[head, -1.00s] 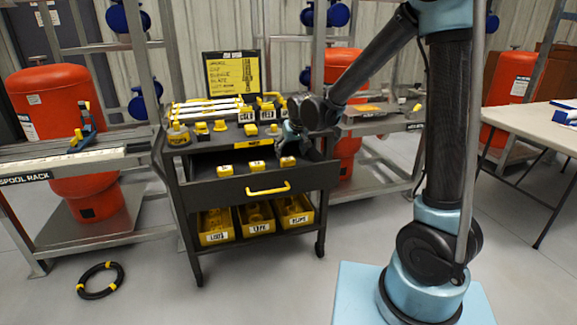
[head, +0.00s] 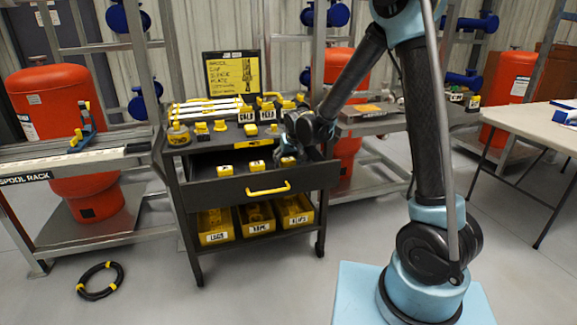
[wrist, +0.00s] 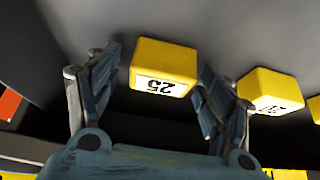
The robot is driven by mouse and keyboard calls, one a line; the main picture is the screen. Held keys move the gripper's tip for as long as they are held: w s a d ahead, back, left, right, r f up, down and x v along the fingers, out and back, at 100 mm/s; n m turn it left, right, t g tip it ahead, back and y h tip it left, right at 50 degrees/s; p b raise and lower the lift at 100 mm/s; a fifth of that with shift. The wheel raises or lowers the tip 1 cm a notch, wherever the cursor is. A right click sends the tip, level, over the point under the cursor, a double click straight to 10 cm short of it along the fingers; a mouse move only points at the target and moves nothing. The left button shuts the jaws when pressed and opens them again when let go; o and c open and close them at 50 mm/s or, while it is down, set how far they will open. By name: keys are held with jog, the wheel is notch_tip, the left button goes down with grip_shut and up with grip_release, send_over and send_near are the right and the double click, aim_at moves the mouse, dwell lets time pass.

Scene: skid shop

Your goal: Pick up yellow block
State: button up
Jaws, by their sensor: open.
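Three yellow blocks with white labels stand in a row in the open drawer of the black cart. The rightmost block (head: 288,161) is just under my gripper (head: 289,150) in the head view and partly hidden by it. In the wrist view, a yellow block (wrist: 165,62) with an upside-down "25" label shows between the fingertips of my open gripper (wrist: 160,72). The right finger is close to the block's side; I cannot tell whether it touches. A second yellow block (wrist: 270,90) lies just outside the right finger. The other blocks in the head view are the middle one (head: 257,166) and the left one (head: 225,170).
The cart (head: 190,225) has a yellow drawer handle (head: 268,189) and yellow bins (head: 255,219) below. Its top holds several yellow parts close to my wrist. Metal racks stand behind, a table (head: 535,125) at right, and a coiled hose (head: 100,280) on the floor.

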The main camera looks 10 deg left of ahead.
jog(key=shift+c, duration=0.5)
jog(key=c, duration=1.1)
jog(key=shift+r, duration=0.1)
